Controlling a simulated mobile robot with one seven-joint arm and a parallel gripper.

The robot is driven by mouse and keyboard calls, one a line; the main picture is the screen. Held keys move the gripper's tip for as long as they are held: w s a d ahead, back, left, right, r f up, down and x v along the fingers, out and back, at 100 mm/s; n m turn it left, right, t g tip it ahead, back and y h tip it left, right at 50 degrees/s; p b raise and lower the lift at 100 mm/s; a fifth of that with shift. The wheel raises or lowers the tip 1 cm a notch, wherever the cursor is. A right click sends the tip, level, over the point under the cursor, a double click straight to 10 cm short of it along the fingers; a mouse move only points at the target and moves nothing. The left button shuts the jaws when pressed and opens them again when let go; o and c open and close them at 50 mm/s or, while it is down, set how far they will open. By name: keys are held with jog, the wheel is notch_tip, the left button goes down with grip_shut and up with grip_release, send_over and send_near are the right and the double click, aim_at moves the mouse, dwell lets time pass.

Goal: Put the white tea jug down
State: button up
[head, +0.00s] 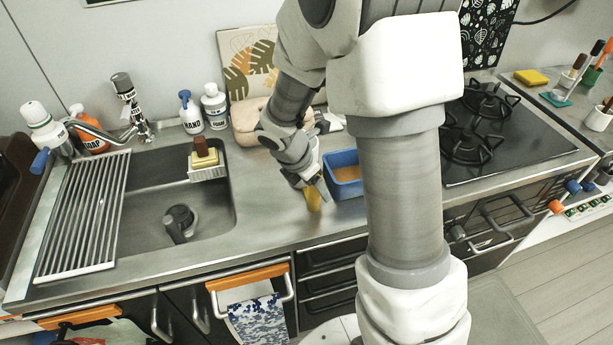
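I cannot make out a white tea jug in the head view; my arm hides part of the counter. My gripper (318,187) points down, low over the steel counter (270,215), between the sink and a blue bin. A small yellow object (313,199) is at its fingertips. I cannot tell whether the fingers hold it or only stand beside it, or whether it touches the counter.
The blue bin (342,159) is just right of my gripper. The sink (150,215) with a drying rack (85,215) is left. White bottles (214,104) and a beige bag-like object (246,120) stand behind. A black stove (510,140) is right. The front counter strip is clear.

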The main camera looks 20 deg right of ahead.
grip_shut()
dwell(0.3)
jog(key=shift+r, duration=0.15)
